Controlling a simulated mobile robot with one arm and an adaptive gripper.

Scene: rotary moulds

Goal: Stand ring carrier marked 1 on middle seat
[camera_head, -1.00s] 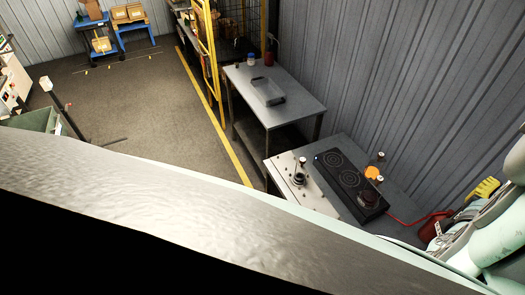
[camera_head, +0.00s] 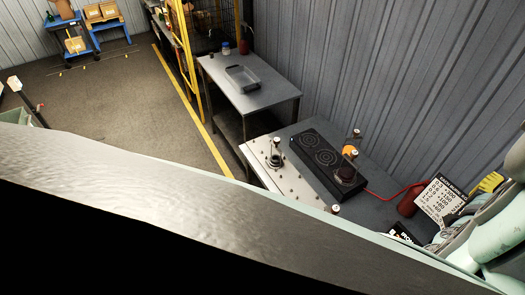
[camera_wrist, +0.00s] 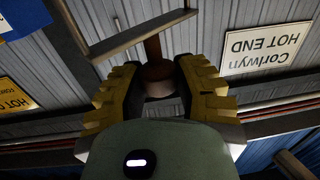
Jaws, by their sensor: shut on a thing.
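In the wrist view my gripper (camera_wrist: 160,92) is shut on a brown knob-like thing (camera_wrist: 157,72) with a short stem. A bar crosses above the stem. No mark shows on it, so I cannot tell whether it is the carrier marked 1. In the head view my yellow gripper finger (camera_head: 490,182) shows at the right edge, above and right of the bench. A long black unit (camera_head: 312,170) on the bench has round seats in a row. The far seat and the middle seat (camera_head: 326,157) look bare. A dark carrier (camera_head: 347,174) stands at the near seat. Its mark is unreadable.
A light panel (camera_head: 290,190) left of the black unit bears a carrier-like item (camera_head: 276,158). An orange item (camera_head: 354,147) stands behind. A red cable (camera_head: 378,194), a red canister (camera_head: 408,203) and a lettered white sign (camera_head: 440,205) are at right. A grey table with a tray (camera_head: 243,79) stands beyond.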

